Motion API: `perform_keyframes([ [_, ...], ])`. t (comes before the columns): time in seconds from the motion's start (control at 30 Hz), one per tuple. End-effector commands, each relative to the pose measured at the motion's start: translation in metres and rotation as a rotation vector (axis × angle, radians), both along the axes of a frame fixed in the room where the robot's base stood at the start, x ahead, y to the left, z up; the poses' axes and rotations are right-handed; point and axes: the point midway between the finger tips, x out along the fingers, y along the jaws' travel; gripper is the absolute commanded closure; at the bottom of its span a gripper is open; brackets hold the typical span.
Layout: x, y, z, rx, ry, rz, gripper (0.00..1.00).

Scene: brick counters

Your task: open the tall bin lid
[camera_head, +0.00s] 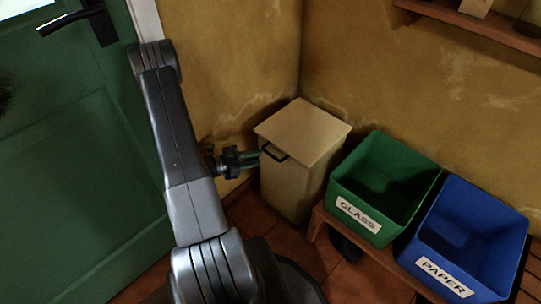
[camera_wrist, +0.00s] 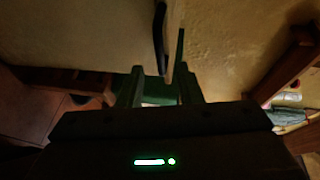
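The tall bin (camera_head: 287,187) is cream-coloured and stands in the corner. Its flat lid (camera_head: 304,130) is shut. A dark bar handle (camera_head: 274,151) is on the lid's front left edge. My gripper (camera_head: 258,156) is at the left of the bin, with its fingertips close to the handle. In the wrist view my gripper (camera_wrist: 160,72) has its two fingers apart with nothing held between them. The dark handle (camera_wrist: 160,35) shows just beyond the fingertips, roughly in line with the gap. I cannot tell whether a finger touches it.
A green GLASS crate (camera_head: 357,213) and a blue PAPER crate (camera_head: 446,268) stand on a low wooden bench (camera_head: 318,218) right of the bin. A wooden shelf (camera_head: 480,27) is on the wall above. A green door (camera_head: 75,170) is at the left.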

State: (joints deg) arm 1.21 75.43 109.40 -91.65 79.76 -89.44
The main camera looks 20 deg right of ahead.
Motion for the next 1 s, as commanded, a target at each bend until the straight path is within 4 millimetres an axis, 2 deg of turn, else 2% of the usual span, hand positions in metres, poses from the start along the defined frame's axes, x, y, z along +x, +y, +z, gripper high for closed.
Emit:
perform_keyframes([
  [0.1, -0.001, -0.020, -0.005, 0.001, 0.000, -0.005, 0.68],
  [0.4, 0.000, -0.055, -0.011, 0.001, -0.001, -0.001, 0.68],
  [0.6, 0.000, -0.065, -0.012, 0.001, 0.000, 0.001, 0.68],
  [0.87, 0.000, -0.066, -0.012, 0.000, 0.000, 0.001, 0.68],
  [0.9, 0.000, -0.066, -0.012, 0.000, 0.000, 0.001, 0.70],
  [1.0, 0.000, -0.066, -0.012, 0.000, 0.000, 0.001, 0.89],
])
